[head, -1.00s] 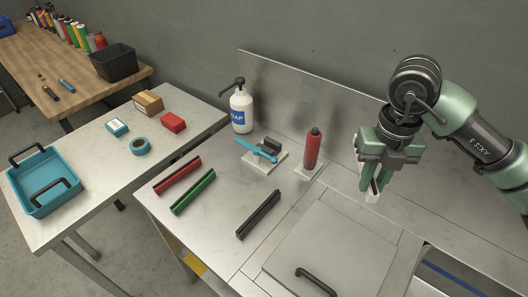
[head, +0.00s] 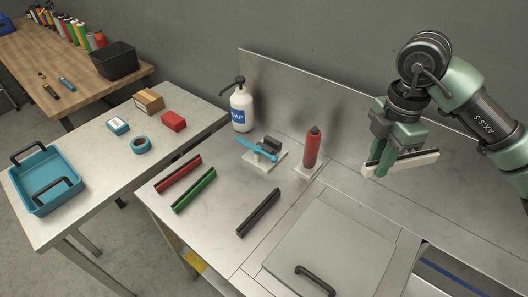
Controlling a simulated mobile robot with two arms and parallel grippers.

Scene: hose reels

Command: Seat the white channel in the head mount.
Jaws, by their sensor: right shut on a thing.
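The white channel (head: 416,162) is a long pale bar with a dark strip along it. My right gripper (head: 380,168) is shut on it near its left end and holds it above the metal counter, at the right. The channel lies roughly level, slanting up to the right in the picture. A pale block with a blue bar and a dark grey clamp-like piece (head: 270,145) stands left of the gripper and looks like the head mount. The channel is well apart from it. My left gripper is not in view.
A red bottle (head: 312,148) on a small pale base stands between the mount and my right gripper. A soap bottle (head: 241,108) stands behind the mount. Red (head: 178,174), green (head: 194,190) and black (head: 259,213) channels lie on the counter in front. A back panel rises behind.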

